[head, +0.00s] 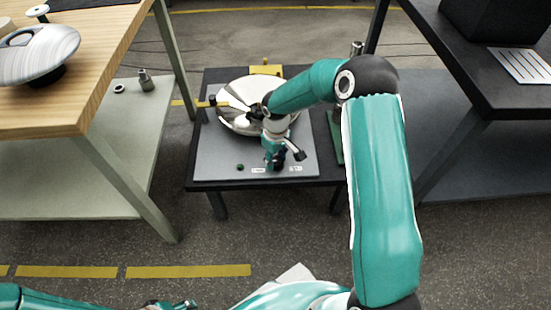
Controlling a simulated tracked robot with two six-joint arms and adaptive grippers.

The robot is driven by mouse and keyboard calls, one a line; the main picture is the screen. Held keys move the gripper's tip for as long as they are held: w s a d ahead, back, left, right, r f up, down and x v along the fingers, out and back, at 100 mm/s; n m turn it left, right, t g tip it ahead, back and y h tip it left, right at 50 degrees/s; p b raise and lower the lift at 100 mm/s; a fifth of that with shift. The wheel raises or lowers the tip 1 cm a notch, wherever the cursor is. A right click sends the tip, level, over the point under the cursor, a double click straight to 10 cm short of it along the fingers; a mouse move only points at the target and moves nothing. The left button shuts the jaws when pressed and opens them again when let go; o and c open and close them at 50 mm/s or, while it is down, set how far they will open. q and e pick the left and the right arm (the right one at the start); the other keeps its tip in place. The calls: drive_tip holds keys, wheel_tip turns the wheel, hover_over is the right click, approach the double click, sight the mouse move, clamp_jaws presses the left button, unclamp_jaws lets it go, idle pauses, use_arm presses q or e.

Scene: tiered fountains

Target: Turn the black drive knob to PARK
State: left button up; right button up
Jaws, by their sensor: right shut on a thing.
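A grey panel (215,170) lies on a low dark table in the middle of the head view, with a shiny round metal bowl (235,88) on it. My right gripper (276,160) points down at the panel's front part, between two small white labels (258,170), too small to read. It is shut on the black drive knob, which its fingers mostly hide, so I cannot tell the knob's angle. A small green button (240,167) is left of the labels. My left gripper (172,304) is cut off at the bottom edge, far from the panel; its fingers are unclear.
A wooden-topped table (95,75) with a grey rounded object (38,55) stands left; its lower shelf (110,185) holds small metal parts. A dark table (490,85) with a slotted white plate (520,65) stands right. The floor in front, with yellow stripes (188,271), is clear.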

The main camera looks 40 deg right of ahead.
sight(276, 159)
drive_tip(key=shift+m, duration=0.4)
drive_tip(key=o, duration=1.1)
drive_tip(key=shift+o, duration=0.2)
wheel_tip(276, 159, up, 12)
drive_tip(key=shift+f, duration=0.15)
